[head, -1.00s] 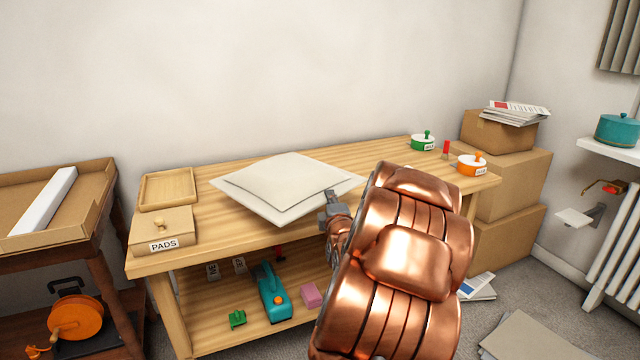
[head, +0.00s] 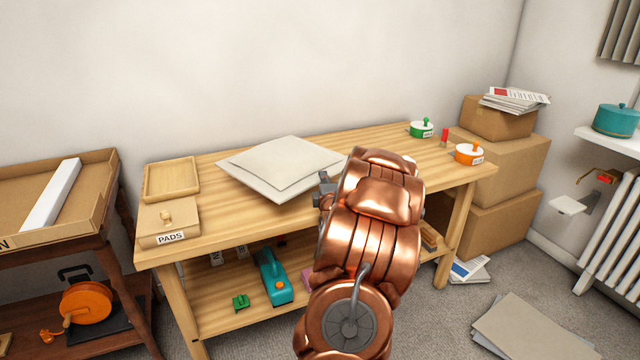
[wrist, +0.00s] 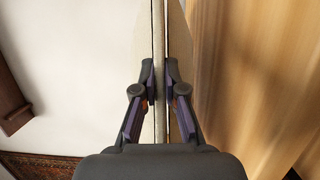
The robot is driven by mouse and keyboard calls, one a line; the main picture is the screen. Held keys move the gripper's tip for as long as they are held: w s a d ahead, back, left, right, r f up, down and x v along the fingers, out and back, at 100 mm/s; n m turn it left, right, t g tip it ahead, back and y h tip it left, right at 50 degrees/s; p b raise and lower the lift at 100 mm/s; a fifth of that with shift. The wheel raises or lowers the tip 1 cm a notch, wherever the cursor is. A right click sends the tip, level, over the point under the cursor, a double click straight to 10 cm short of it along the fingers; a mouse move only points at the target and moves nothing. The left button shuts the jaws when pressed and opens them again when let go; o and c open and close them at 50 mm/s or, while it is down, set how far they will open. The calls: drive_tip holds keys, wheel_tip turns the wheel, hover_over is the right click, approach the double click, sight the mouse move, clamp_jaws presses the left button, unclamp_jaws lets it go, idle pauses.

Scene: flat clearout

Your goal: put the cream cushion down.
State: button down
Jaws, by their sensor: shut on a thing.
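The cream cushion (head: 285,160) is a flat, pale square over the middle of the wooden bench top (head: 380,150). It lies roughly level, and I cannot tell whether it touches the bench. My gripper (head: 324,188) is at its right-hand near side, with the copper arm hiding that corner. In the wrist view, my gripper (wrist: 160,85) is shut on the edge of the cushion (wrist: 158,35), one finger on each face. The blurred wood of the bench top (wrist: 235,80) is to the right there.
A wooden tray (head: 171,180) and a box labelled PADS (head: 168,222) occupy the bench's left end. Cardboard boxes (head: 500,165) are stacked beyond.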

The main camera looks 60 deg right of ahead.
sight(320, 170)
drive_tip(key=shift+x, duration=2.45)
drive_tip(key=shift+w+a+f, duration=0.1)
drive_tip(key=shift+w+f, duration=0.05)
drive_tip(key=shift+f, duration=1.95)
drive_tip(key=c, duration=1.2)
unclamp_jaws()
drive_tip(key=shift+c, duration=0.2)
drive_tip(key=shift+v, duration=4.4)
drive_tip(key=b+v, duration=0.3)
